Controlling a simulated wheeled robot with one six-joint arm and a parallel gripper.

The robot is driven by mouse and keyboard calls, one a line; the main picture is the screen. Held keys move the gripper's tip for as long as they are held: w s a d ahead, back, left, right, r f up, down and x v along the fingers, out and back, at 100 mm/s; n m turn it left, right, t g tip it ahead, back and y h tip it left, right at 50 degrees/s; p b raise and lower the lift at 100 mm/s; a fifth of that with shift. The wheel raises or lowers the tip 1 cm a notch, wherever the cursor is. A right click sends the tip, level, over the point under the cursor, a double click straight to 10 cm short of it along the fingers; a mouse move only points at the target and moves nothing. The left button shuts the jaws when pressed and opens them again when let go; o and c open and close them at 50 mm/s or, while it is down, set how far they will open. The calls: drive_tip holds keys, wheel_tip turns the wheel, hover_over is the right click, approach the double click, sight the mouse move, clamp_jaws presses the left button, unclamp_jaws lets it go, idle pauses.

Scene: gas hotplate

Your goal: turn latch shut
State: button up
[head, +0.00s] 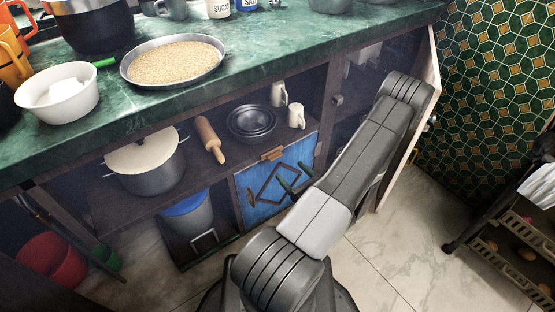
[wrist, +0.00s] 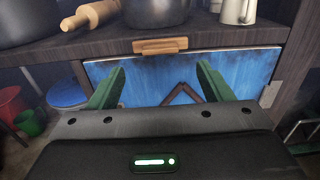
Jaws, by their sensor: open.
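The wooden latch (wrist: 160,45) lies level at the top edge of the blue door (wrist: 135,85), at the middle of that edge. It also shows in the head view (head: 272,154). The blue door (head: 262,205) looks closed in the low cabinet and has a dark diamond-shaped trim. My gripper (wrist: 160,70) is open, with its two green fingers apart and nothing between them. The fingers point at the door, one on each side of the latch in the wrist view and below it. In the head view, my gripper (head: 294,176) is partly hidden behind my arm.
Above the door, a shelf holds dark bowls (head: 252,122), white mugs (head: 296,117), a rolling pin (head: 210,138) and a large pot (head: 147,165). A blue-lidded bin (head: 188,215) stands left of the door. An open cabinet door (head: 409,130) stands at the right.

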sight(277, 157)
drive_tip(key=b+x, duration=0.1)
drive_tip(key=x, duration=0.7)
drive_tip(key=shift+w+a, duration=0.1)
drive_tip(key=c, duration=1)
